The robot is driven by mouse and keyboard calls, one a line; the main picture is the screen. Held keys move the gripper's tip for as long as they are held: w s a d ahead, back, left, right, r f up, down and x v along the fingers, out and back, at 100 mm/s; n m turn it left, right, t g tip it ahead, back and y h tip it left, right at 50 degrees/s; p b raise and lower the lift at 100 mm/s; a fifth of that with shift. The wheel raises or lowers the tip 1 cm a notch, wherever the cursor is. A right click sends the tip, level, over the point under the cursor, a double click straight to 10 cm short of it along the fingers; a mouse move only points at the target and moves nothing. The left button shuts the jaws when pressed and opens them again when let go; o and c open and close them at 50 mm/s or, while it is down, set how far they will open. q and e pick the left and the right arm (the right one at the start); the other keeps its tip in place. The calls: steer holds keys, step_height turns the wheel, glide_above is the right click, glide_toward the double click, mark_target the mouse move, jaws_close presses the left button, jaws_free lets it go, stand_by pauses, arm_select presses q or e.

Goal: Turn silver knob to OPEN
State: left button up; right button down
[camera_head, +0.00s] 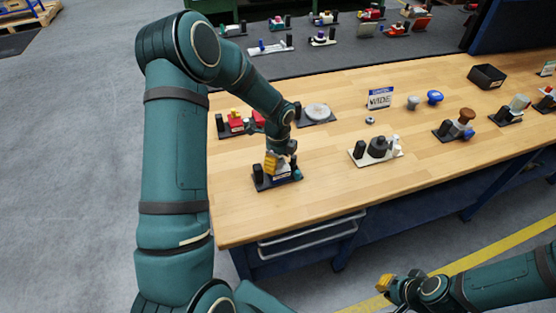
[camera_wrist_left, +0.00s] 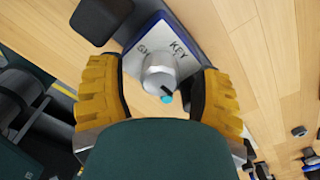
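A silver knob (camera_wrist_left: 158,72) stands on a small plate (camera_wrist_left: 175,22) lettered "KEY", with other lettering partly hidden. A dark slot and a cyan part (camera_wrist_left: 167,99) show at the knob's near side. My left gripper (camera_wrist_left: 162,80) has its two yellow fingers on either side of the knob, with a visible gap on each side.
A black block (camera_wrist_left: 100,20) stands beside the plate. On the wooden table (camera_head: 330,204) are a red device (camera_head: 236,122), a round grey disc (camera_head: 317,111), a white-based device (camera_head: 377,150) and a sign (camera_head: 380,98).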

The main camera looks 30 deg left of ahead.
arm_select(q)
step_height(320, 180, up, 12)
stand_by(0.6)
stand_by(0.5)
